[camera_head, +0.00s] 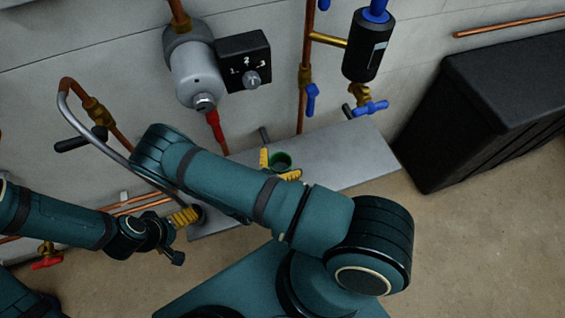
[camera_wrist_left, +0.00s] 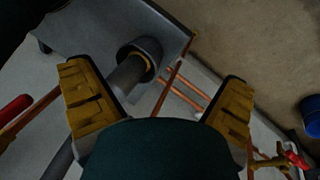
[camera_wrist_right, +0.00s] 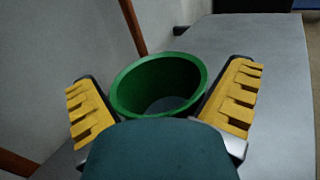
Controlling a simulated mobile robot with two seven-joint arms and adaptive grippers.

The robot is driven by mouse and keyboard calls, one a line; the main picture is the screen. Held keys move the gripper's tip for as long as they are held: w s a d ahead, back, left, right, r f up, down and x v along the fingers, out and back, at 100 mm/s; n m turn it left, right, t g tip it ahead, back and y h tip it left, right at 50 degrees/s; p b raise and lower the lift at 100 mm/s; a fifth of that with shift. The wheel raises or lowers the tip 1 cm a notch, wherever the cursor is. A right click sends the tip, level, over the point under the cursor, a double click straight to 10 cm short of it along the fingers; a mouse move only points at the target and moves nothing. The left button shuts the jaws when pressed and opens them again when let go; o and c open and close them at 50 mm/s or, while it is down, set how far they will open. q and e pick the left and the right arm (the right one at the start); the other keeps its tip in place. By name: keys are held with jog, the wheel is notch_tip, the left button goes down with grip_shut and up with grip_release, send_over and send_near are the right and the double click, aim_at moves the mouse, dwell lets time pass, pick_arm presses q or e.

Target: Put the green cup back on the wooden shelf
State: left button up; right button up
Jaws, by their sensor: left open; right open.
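The green cup (camera_head: 283,159) stands upright on a grey shelf-like surface (camera_head: 345,160) by the wall. In the right wrist view the cup (camera_wrist_right: 125,97) looks empty and sits between the spread yellow fingers of my right gripper (camera_wrist_right: 163,105). That gripper (camera_head: 277,167) is open around the near side of the cup; I cannot tell whether a finger touches it. My left gripper (camera_head: 185,218) is open at the left end of the grey surface. In the left wrist view it (camera_wrist_left: 158,105) has a grey tube between its fingers. No wooden shelf is recognisable in these views.
The grey bent tube (camera_head: 95,135) runs down to a dark collar (camera_wrist_left: 147,48) on the surface's left end. Above are a grey cylinder (camera_head: 195,72), a black dial box (camera_head: 244,62), copper pipes and blue valves. A large black box (camera_head: 480,110) stands right.

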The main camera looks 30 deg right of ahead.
jog(key=shift+s+a+r, duration=0.1)
jog(key=shift+c, duration=0.3)
jog(key=c, duration=1.1)
jog(key=shift+c, duration=0.3)
